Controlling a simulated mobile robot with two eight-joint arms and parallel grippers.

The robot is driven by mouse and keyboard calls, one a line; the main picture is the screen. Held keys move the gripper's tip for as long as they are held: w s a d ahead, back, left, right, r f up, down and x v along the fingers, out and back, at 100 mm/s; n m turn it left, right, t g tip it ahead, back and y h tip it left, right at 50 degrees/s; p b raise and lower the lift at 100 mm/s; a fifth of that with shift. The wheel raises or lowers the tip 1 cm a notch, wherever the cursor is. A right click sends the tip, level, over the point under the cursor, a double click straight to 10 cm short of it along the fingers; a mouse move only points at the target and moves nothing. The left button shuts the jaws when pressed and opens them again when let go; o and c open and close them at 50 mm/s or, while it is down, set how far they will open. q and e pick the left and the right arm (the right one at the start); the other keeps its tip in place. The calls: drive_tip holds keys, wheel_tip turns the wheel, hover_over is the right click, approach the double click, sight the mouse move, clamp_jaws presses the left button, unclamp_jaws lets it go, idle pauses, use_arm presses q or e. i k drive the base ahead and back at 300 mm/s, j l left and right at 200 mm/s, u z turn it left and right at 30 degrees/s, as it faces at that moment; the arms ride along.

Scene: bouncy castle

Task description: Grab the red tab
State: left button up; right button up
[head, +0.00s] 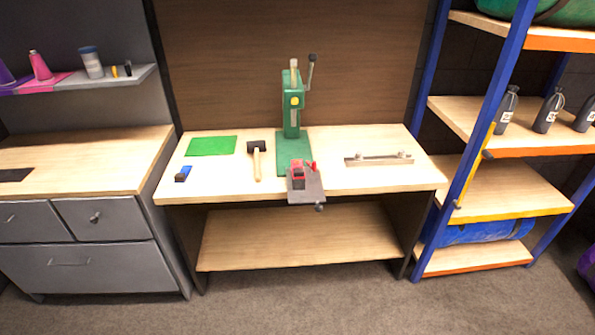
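A small red block-like piece (299,167) with dark parts sits on a grey plate (308,192) at the front middle of the workbench. A smaller bright red piece (313,167) sticks up at its right side. I cannot tell which of these is the red tab, as both are small. The plate's front edge reaches over the bench edge, with a dark knob (319,207) below it. Neither of my grippers is in view.
The wooden workbench (350,178) carries a green lever press (291,105) behind the red piece, a mallet (257,160), a green mat (211,146), a small blue-and-black item (183,174) and a metal bar (379,160). Drawers stand left, blue-framed shelves right. Carpet (300,300) in front is clear.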

sight(299, 172)
drive_tip(key=i+l+u, duration=0.15)
drive_tip(key=i+u, duration=0.2)
drive_tip(key=i+l+u, duration=0.2)
drive_tip(key=u, duration=0.15)
drive_tip(key=i+l+u, duration=0.2)
drive_tip(key=l+u, duration=0.15)
